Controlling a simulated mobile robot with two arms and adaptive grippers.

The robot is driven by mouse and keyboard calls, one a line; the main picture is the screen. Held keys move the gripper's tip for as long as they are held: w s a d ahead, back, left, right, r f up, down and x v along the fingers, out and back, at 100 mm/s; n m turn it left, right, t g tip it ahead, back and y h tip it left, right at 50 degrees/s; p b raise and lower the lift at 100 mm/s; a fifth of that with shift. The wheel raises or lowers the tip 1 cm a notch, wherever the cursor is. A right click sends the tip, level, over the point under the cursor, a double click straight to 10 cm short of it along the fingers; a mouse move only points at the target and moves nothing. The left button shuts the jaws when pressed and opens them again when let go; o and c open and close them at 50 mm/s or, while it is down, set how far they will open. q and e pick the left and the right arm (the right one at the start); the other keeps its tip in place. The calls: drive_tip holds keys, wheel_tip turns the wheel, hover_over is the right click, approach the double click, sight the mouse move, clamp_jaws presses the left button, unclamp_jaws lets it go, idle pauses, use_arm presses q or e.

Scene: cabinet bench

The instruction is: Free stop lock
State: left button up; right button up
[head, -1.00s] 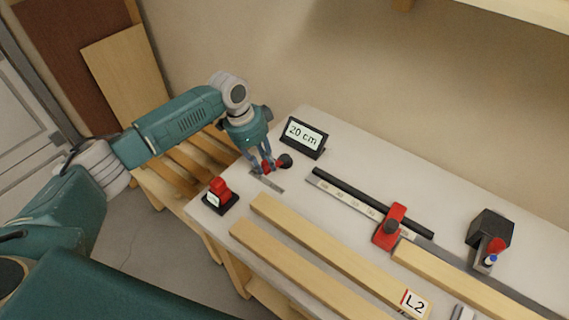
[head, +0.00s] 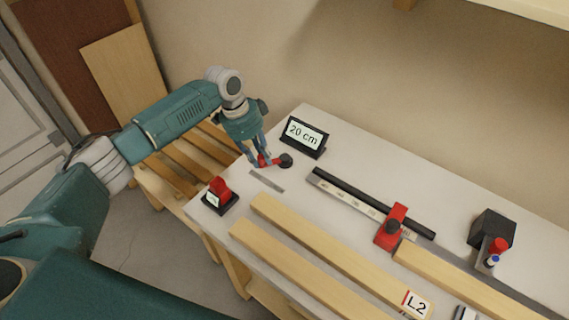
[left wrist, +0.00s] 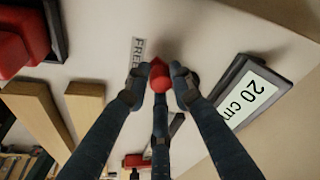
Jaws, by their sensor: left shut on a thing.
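The red lock lever (head: 275,161) turns on a black round hub (head: 285,160) on the bench's far left part. My left gripper (head: 260,160) is shut on the lever's red end, close above the bench top. In the left wrist view the red end (left wrist: 160,76) sits between the dark fingers (left wrist: 160,90). A grey label strip (head: 267,181) lies beside the lever; its visible letters read FREE (left wrist: 137,60). The red stop (head: 391,226) with a black knob sits on the ruled rail (head: 345,199). My right gripper is out of view.
A "20 cm" sign (head: 304,137) stands close behind the lever. A red switch on a black base (head: 219,196) is at the bench's left edge. Wooden bars (head: 325,245) lie in front, one labelled L2. A black device (head: 492,232) stands at right.

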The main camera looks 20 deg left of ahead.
use_arm(q)
drive_tip(key=shift+w+r, duration=0.1)
drive_tip(key=shift+w, duration=0.15)
idle(0.4)
drive_tip(key=o, duration=0.7)
drive_tip(key=shift+d, duration=0.1)
drive_tip(key=shift+o, duration=0.2)
drive_tip(key=shift+r+p, duration=0.7)
drive_tip(key=shift+p, duration=0.15)
wheel_tip(320, 180, up, 8)
drive_tip(key=p, duration=0.7)
drive_tip(key=shift+f, duration=0.2)
drive_tip(key=shift+s, duration=0.1)
drive_tip(key=shift+f, duration=0.1)
